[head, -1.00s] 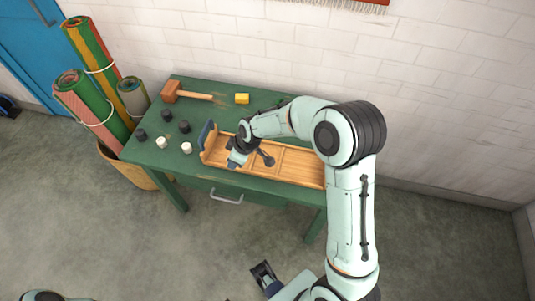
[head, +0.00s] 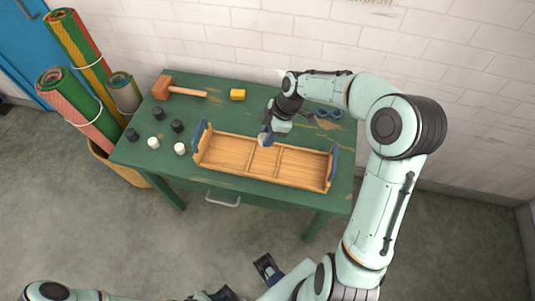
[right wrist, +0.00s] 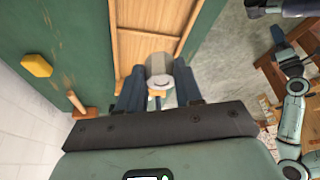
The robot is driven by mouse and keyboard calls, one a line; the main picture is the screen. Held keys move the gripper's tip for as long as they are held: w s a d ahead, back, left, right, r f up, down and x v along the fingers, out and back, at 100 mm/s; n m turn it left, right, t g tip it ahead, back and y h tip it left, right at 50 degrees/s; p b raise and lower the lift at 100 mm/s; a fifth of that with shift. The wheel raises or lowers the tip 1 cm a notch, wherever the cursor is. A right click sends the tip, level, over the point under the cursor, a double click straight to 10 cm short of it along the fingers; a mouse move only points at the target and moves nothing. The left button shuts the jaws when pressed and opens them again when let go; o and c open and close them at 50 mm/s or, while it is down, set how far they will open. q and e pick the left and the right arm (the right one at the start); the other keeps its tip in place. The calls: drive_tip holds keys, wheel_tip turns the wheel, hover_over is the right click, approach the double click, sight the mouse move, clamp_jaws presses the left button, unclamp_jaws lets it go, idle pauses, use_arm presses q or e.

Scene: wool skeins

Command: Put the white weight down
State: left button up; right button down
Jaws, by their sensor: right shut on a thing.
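My right gripper (head: 265,140) is shut on a white weight, a pale cylinder (right wrist: 158,68) between its blue fingers in the right wrist view. In the head view the gripper is at the back long edge of the wooden tray (head: 225,153), near its middle; the weight is mostly hidden there. I cannot tell how high it is held. Two other white weights, one (head: 153,142) and another (head: 180,149), stand on the green table left of the tray. The tray's compartments look empty. My left gripper (head: 267,267) seems to be the dark part low in the head view; its jaws are unclear.
Several black weights (head: 177,126) stand on the table's left part. A mallet (head: 180,90) and a yellow block (head: 238,95) lie along the back. A dark blue object (head: 327,113) lies behind the tray. The tray has blue end handles (head: 333,167).

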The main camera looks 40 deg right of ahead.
wheel_tip(320, 180, down, 12)
drive_tip(key=shift+r+b, duration=0.15)
drive_tip(key=shift+b, duration=0.3)
drive_tip(key=c, duration=0.8)
unclamp_jaws()
drive_tip(key=shift+o, duration=0.2)
drive_tip(key=p+v, duration=0.1)
drive_tip(key=v, duration=1.1)
